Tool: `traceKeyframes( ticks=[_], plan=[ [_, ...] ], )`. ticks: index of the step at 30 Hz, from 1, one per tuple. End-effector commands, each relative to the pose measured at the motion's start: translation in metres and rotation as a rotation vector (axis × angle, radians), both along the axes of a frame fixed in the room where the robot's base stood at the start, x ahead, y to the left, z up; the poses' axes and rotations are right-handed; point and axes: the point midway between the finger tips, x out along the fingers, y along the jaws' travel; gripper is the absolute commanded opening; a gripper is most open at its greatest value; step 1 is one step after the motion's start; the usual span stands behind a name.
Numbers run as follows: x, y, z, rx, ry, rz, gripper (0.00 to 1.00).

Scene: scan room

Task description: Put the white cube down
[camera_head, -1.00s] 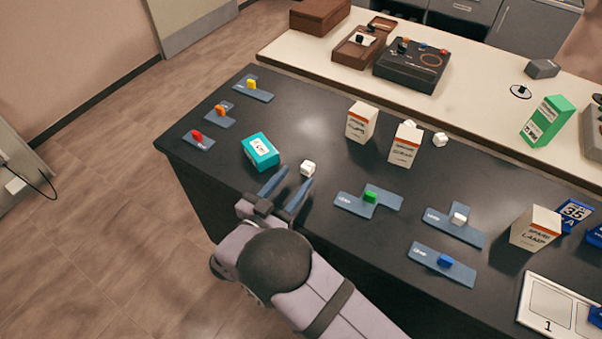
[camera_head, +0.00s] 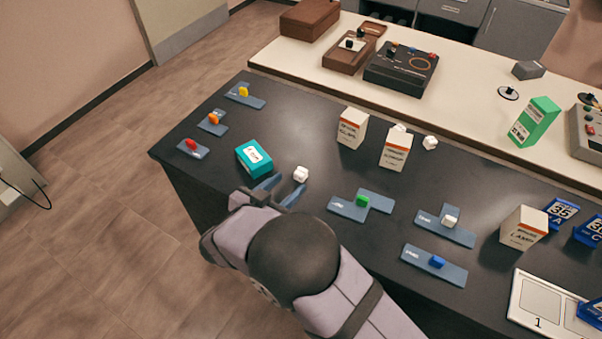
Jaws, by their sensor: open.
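A small white cube (camera_head: 300,174) stands on the dark table, just beyond the fingertips of my gripper (camera_head: 291,182). The two blue-grey fingers are spread apart and empty, pointing toward the cube. Whether a fingertip touches the cube is too small to tell. Another white block (camera_head: 450,221) sits on a blue-grey pad (camera_head: 428,219) at the right. A further white block (camera_head: 430,143) stands near the table's back edge, and one more is partly hidden behind a carton.
A teal box (camera_head: 254,158) lies just left of the cube. Two white cartons (camera_head: 352,128) (camera_head: 396,150) stand behind it to the right. Pads with a green block (camera_head: 362,201) and a blue block (camera_head: 437,262) lie right of my gripper. Bare table lies between cube and cartons.

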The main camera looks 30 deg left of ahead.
Motion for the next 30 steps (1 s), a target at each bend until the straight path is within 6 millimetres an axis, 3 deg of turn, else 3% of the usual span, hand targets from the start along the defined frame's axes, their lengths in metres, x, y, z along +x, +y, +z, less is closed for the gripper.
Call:
traceKeyframes(
  ticks=[14, 24, 30],
  plan=[
    [0.022, 0.000, -0.008, 0.000, -0.002, -0.001, 0.45],
    [0.058, 0.000, -0.021, 0.000, -0.003, -0.003, 0.45],
    [0.068, 0.001, -0.026, 0.001, -0.003, -0.001, 0.45]
  ],
)
